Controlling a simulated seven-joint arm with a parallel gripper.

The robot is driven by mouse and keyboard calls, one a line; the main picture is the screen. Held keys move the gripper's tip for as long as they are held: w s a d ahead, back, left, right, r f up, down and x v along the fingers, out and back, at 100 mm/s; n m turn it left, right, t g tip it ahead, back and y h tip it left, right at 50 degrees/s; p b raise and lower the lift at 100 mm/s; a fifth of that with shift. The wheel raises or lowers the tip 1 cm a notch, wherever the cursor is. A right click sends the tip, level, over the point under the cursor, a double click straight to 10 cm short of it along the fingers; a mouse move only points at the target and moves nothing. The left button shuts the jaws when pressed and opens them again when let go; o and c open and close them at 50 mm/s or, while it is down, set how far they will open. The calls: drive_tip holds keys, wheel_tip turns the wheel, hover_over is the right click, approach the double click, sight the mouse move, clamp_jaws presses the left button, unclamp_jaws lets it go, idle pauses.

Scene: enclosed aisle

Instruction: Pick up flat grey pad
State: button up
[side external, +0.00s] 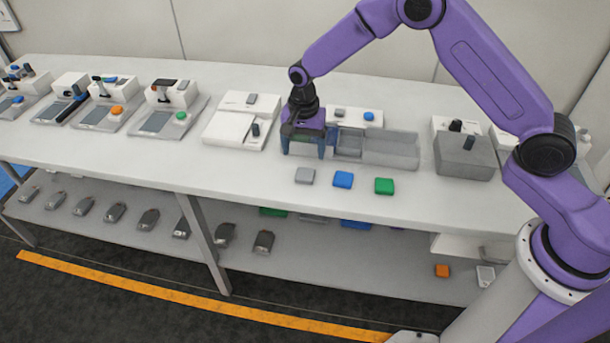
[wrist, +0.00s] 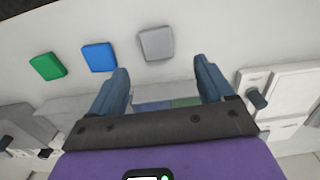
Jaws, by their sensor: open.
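The flat grey pad (side external: 305,176) lies on the white table near its front edge, left of a blue pad. It also shows in the wrist view (wrist: 157,43), beyond the fingertips and between their lines. My gripper (side external: 305,152) is open and empty, with its fingers pointing down behind the grey pad, over the left end of a grey tray. In the wrist view its two blue fingers (wrist: 160,72) stand wide apart. The pad is apart from both fingers.
A blue pad (side external: 342,180) and a green pad (side external: 384,186) lie right of the grey pad. The grey compartment tray (side external: 392,150) is behind them. A white device (side external: 238,125) stands left of my gripper. The table front left of the grey pad is clear.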

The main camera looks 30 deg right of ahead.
sight(305, 173)
drive_tip(key=shift+s+f, duration=0.15)
drive_tip(key=shift+f, duration=1.7)
drive_tip(key=shift+s+f, duration=0.15)
drive_tip(key=shift+f, duration=1.7)
drive_tip(key=c, duration=1.1)
